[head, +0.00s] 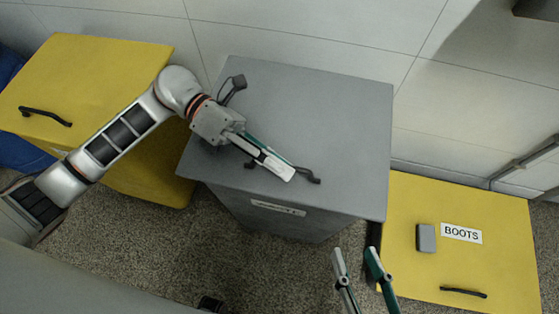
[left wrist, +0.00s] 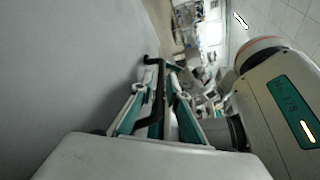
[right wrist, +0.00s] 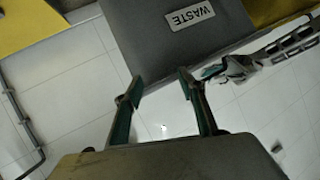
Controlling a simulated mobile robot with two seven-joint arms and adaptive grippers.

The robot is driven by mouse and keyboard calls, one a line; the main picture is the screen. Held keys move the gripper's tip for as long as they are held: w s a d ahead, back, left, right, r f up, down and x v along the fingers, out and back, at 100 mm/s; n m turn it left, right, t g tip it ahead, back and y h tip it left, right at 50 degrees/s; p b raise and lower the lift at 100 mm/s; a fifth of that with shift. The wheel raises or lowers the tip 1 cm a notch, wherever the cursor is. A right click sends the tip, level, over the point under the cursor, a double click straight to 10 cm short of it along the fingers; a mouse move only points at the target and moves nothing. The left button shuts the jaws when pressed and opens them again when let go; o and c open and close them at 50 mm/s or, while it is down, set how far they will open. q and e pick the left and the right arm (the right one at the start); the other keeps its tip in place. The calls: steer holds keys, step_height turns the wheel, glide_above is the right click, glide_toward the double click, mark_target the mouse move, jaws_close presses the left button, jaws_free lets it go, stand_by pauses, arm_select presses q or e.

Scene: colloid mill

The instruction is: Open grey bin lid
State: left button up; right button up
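The grey bin has a flat grey lid (head: 330,105) that lies closed in the head view. A black handle (head: 308,176) is at the lid's front edge. My left gripper (head: 280,168) reaches over the lid from the left and partly hides this handle. In the left wrist view the handle (left wrist: 160,80) runs between the two fingers of my left gripper (left wrist: 156,88), which stand apart on either side of it. I cannot tell whether they touch it. My right gripper (head: 355,252) is open and empty in front of the bin, over the floor.
A yellow bin (head: 100,70) stands left of the grey bin, behind my left arm. A yellow bin (head: 400,255) labelled BOOTS stands at the right with a small grey block (head: 426,238) on top. A tiled wall (head: 300,40) is close behind.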

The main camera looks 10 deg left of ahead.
arm_select(q)
steer(key=shift+c, duration=0.5)
jaws_close()
steer(key=shift+r, duration=0.15)
arm_select(e)
steer(key=shift+r, duration=0.1)
arm_select(q)
steer(key=shift+w+r, duration=0.1)
steer(key=shift+r, duration=0.25)
steer(key=w+r+n+p, duration=0.2)
steer(key=w+r, duration=0.2)
steer(key=r, duration=0.3)
steer(key=w+r+n+g+h+p, duration=0.1)
steer(key=w+r, duration=0.3)
steer(key=r, duration=0.4)
steer(key=shift+r+n+h+p, duration=0.3)
steer(key=shift+n+p, duration=0.05)
steer(key=shift+n, duration=0.55)
arm_select(e)
steer(key=shift+w+d+f+n+g+h, duration=0.1)
steer(key=shift+d+n+g+h, duration=0.1)
steer(key=shift+d+n, duration=0.65)
steer(key=shift+w+d+f+n+g+h, duration=0.15)
steer(key=shift+d+n, duration=0.3)
steer(key=shift+d, duration=0.65)
steer(key=shift+r, duration=0.1)
